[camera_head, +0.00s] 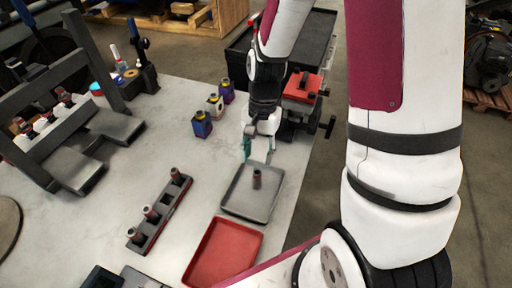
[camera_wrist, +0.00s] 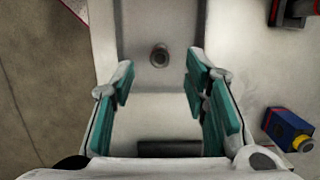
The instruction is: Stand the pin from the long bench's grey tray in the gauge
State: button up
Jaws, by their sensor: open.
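The pin (camera_head: 257,179), a short dark brownish cylinder, stands upright in the grey tray (camera_head: 237,204) on the long bench. In the wrist view the pin (camera_wrist: 159,56) shows end-on over the tray floor (camera_wrist: 160,105). My gripper (camera_head: 258,149) is open and empty, at the tray's far edge. In the wrist view the pin lies just beyond the gap between the teal fingertips (camera_wrist: 158,88), apart from both. A long dark block (camera_head: 160,218) holds three similar pins upright, left of the tray; I cannot tell whether it is the gauge.
A red tray (camera_head: 224,252) lies just nearer than the grey tray. Several small bottles (camera_head: 202,124) stand beyond, left of my gripper. A dark frame (camera_head: 75,125) stands at the left. The bench (camera_head: 150,150) is bare between them.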

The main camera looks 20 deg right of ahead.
aim_at(258, 170)
jog(key=shift+f+b, duration=2)
jog(key=shift+f, duration=2.3)
grip_shut()
jog(key=shift+r+p, duration=1.45)
jog(key=shift+r, duration=1.3)
